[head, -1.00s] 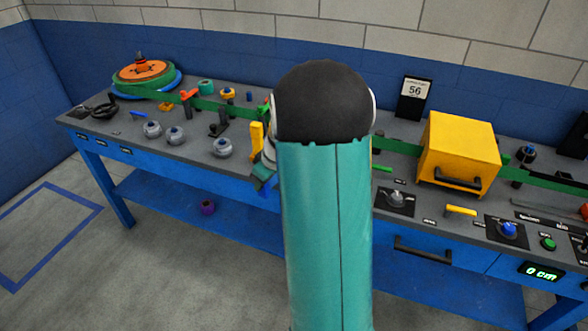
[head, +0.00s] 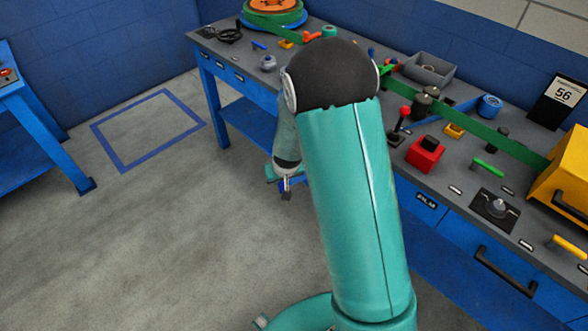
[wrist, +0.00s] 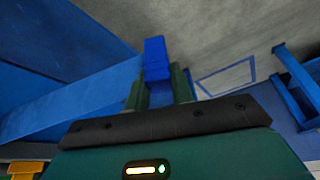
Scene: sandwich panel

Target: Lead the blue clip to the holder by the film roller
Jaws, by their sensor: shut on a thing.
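The blue clip (wrist: 155,50) shows at the top middle of the wrist view, between the two fingers of my gripper (wrist: 157,88). The fingers are shut on it. In the head view my gripper (head: 286,188) points down over open floor, in front of the bench; the clip is only a small blue patch there. A blue roll (head: 490,106) stands at the back of the bench; I cannot tell whether it is the film roller. I cannot make out the holder. My arm hides part of the bench.
The bench (head: 228,70) runs along the wall with a green band across it. A red block (head: 425,155), a grey bin (head: 430,70) and a yellow box (head: 570,175) stand on it. Another blue table (head: 25,125) is at left. The floor between is clear.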

